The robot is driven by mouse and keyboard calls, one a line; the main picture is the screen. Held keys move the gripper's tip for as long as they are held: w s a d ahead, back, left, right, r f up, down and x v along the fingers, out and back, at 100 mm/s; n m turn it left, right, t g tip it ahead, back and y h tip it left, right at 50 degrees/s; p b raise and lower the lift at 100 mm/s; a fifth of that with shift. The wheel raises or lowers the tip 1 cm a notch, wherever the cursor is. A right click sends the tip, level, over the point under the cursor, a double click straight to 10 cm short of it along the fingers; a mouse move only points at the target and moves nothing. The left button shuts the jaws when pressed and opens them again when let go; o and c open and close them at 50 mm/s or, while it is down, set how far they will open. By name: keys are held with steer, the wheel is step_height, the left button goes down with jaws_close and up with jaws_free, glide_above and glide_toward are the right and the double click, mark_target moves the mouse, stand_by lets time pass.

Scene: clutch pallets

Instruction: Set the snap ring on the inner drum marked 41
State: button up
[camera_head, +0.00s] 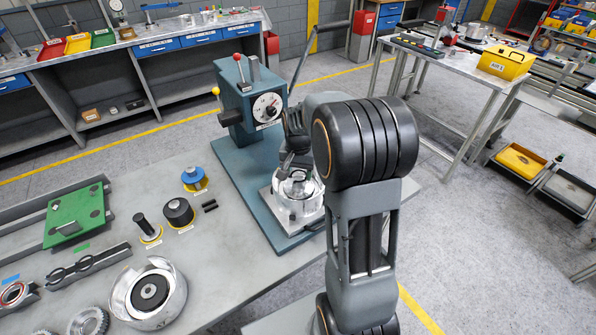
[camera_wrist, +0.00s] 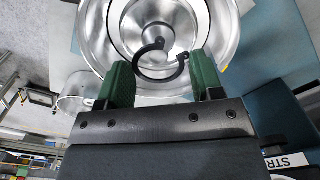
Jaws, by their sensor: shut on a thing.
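My gripper (camera_wrist: 161,70) has green finger pads and is shut on the snap ring (camera_wrist: 137,63), a thin black open ring with its gap towards the upper right. In the wrist view, the ring shows in front of a shiny silver drum (camera_wrist: 110,30) with a stepped round inside. Whether the ring touches the drum cannot be told. In the head view, a silver drum (camera_head: 298,208) sits on the press base, with my gripper (camera_head: 290,160) over it, largely hidden by my arm. The ring cannot be made out there. No 41 marking is readable.
A blue-grey press (camera_head: 248,105) with levers and a dial stands behind the drum. On the bench at left are another silver drum (camera_head: 165,310), a black cylinder (camera_head: 179,211), a blue spool (camera_head: 194,179) and a green plate (camera_head: 75,217).

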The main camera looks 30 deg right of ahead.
stand_by(0.4)
steer(key=o, duration=1)
steer(key=shift+c, duration=0.2)
steer(key=shift+r, duration=0.1)
step_height(320, 180, up, 9)
steer(key=p, duration=0.6)
stand_by(0.5)
